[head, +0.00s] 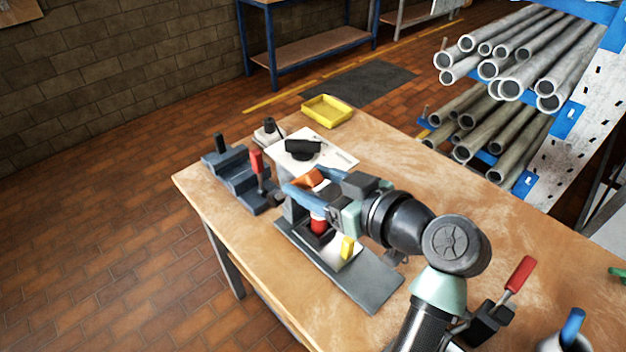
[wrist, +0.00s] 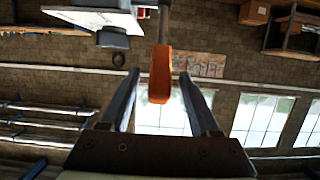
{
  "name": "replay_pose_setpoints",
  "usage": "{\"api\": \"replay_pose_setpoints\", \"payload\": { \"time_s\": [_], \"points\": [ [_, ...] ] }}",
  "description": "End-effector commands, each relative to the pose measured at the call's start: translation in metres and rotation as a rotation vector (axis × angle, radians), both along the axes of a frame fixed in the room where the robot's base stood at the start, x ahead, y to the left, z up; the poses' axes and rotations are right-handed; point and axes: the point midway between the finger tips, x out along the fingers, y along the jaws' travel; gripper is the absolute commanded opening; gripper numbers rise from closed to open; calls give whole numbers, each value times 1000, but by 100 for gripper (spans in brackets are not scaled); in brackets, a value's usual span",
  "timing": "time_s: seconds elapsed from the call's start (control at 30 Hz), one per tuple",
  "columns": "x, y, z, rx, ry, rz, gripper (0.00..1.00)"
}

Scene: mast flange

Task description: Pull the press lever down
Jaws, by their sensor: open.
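The press stands on the workbench, with a long grey base plate (head: 368,283) and a red part (head: 318,224) under its head. Its orange lever handle (head: 308,179) is up by the press top, and my arm hides much of the press. In the wrist view the orange handle (wrist: 160,76) hangs between the two fingers, with a gap on each side. My gripper (head: 304,182) is open around the handle; its fingers also show in the wrist view (wrist: 159,73). I cannot tell whether either finger touches it.
A yellow block (head: 347,247) sits on the press base. A dark fixture with a red-handled clamp (head: 257,162) stands left of the press. A red-handled tool (head: 519,275) is at right.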

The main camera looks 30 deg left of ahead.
Motion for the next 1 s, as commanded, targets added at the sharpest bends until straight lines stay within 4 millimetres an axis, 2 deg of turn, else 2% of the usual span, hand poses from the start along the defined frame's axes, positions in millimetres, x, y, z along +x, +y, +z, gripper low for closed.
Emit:
{"api": "replay_pose_setpoints", "payload": {
  "time_s": [0.17,0.5,0.63,0.8,1.0],
  "points": [
    [-3,-13,4,1,-2,-4,62],
    [-27,-79,25,0,-4,-6,62],
    [-35,-99,32,-1,-3,-5,62],
    [-41,-113,38,-1,-2,-3,62],
    [-42,-116,40,0,0,0,62]
  ]
}}
